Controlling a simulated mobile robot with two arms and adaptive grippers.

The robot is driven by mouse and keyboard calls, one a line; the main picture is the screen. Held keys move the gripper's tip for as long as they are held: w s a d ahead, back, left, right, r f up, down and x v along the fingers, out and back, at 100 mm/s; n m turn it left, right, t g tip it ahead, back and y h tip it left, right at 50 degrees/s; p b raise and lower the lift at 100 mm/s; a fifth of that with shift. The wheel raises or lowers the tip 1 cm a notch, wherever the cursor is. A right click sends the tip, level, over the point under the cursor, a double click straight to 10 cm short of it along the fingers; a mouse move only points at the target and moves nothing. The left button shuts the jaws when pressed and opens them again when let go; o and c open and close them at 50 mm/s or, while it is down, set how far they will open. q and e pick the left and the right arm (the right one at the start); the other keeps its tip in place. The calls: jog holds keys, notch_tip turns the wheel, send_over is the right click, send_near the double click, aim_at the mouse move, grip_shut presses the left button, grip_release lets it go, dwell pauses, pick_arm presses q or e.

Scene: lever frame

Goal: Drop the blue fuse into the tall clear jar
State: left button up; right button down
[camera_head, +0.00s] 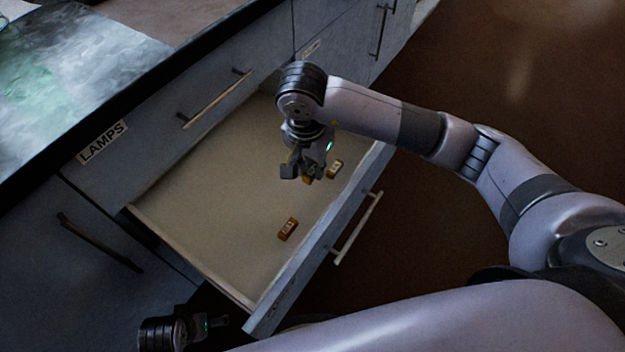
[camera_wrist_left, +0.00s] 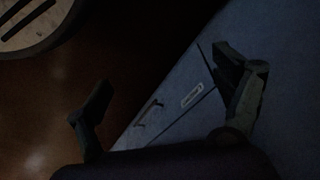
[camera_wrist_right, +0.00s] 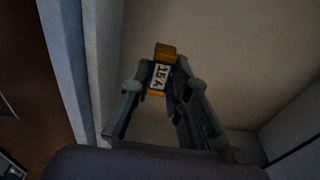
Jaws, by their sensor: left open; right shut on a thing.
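My right gripper (camera_head: 308,172) is over the open drawer, pointing down. In the right wrist view its fingers (camera_wrist_right: 159,88) are shut on a yellow-orange fuse (camera_wrist_right: 164,51) with a white "15A" label. In the head view that fuse is mostly hidden by the fingers. My left gripper (camera_wrist_left: 165,100) is open and empty, low in front of the cabinet; part of it shows at the bottom of the head view (camera_head: 205,324). I see no blue fuse and no tall clear jar in any view.
The open drawer (camera_head: 215,185) holds an orange-red fuse (camera_head: 288,229) and a yellowish labelled fuse (camera_head: 335,168); the rest of its floor is mostly bare. A closed drawer labelled "LAMPS" (camera_head: 103,142) is above, under the dark-edged countertop (camera_head: 75,65).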

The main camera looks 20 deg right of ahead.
aim_at(313, 170)
notch_tip(313, 170, up, 8)
jog(key=shift+p, duration=0.5)
pick_arm(q)
jog(key=shift+s+a+f, duration=0.1)
jog(key=shift+s+f, duration=0.1)
jog(key=shift+f, duration=0.65)
jog(key=shift+s+d+f, duration=0.1)
jog(key=shift+s+f, duration=0.15)
jog(key=shift+f, duration=0.6)
jog(key=shift+s+a+f, duration=0.1)
jog(key=shift+s+f, duration=0.1)
jog(key=shift+f, duration=0.65)
pick_arm(e)
jog(key=shift+r, duration=0.6)
